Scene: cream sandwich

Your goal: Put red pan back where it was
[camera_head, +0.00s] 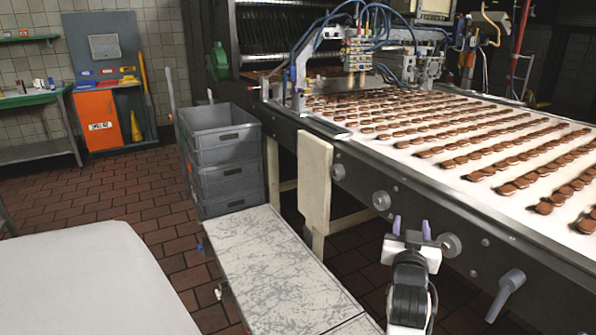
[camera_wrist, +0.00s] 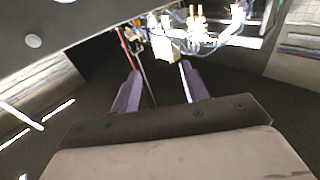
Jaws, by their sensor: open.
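I cannot clearly make out a red pan in either view. An orange and blue cleaning station (camera_head: 99,117) stands against the tiled wall at the far left, with small red, blue and yellow items on it that are too small to name. My gripper (camera_head: 411,226) is at the lower right, in front of the conveyor's side. Its purple fingers stand apart with nothing between them, and they also show open in the wrist view (camera_wrist: 158,72). My gripper is far from the cleaning station.
The conveyor (camera_head: 450,215) with rows of brown biscuits fills the right. Stacked grey crates (camera_head: 222,162) stand beside a scratched pale bench (camera_head: 275,265). A pale grey surface (camera_head: 90,285) lies at the lower left. Red-brown floor is open before the cleaning station.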

